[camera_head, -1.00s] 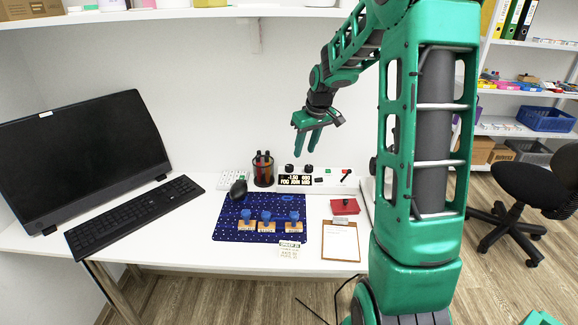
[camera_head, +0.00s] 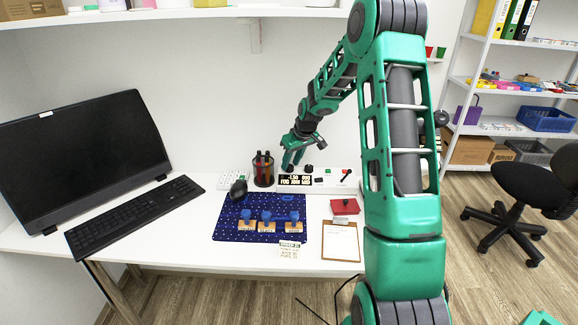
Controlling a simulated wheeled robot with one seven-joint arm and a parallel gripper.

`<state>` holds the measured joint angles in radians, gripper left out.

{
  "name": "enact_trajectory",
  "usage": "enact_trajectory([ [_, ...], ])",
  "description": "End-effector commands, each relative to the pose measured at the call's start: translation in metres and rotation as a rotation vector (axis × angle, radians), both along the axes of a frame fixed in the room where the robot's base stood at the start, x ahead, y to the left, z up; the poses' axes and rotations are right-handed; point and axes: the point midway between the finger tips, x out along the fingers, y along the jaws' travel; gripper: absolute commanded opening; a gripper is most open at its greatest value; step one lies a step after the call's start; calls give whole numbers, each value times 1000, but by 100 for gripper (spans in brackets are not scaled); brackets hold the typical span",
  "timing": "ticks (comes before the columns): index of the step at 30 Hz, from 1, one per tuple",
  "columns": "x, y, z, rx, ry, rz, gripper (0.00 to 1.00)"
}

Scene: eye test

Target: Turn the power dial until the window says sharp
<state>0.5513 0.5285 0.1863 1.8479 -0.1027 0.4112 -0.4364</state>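A long white device (camera_head: 327,186) stands at the back of the desk against the wall. The top line seems to start with -1.50, and the short words below are too small to read surely. A black knob (camera_head: 308,169) sits above the window's right part. A second knob, above the left part, is largely hidden by my gripper. Which knob is the power dial I cannot tell. My gripper (camera_head: 291,164) points down at the left knob, its two green fingers apart. Whether they touch the knob cannot be told.
A black pen holder (camera_head: 263,170) stands close left of the device. A dark mouse (camera_head: 238,189), a blue mat (camera_head: 230,228) with several blue-topped wooden pieces, a red stamp-like block (camera_head: 344,206) and a clipboard (camera_head: 340,241) lie in front. A monitor (camera_head: 80,150) and keyboard (camera_head: 133,215) are at left.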

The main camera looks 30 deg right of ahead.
Motion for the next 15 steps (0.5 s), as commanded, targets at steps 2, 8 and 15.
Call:
enact_trajectory([
  [2,3,0,-7,1,0,0,34],
  [8,5,0,-13,0,0,0,34],
  [15,5,0,-13,0,0,0,27],
])
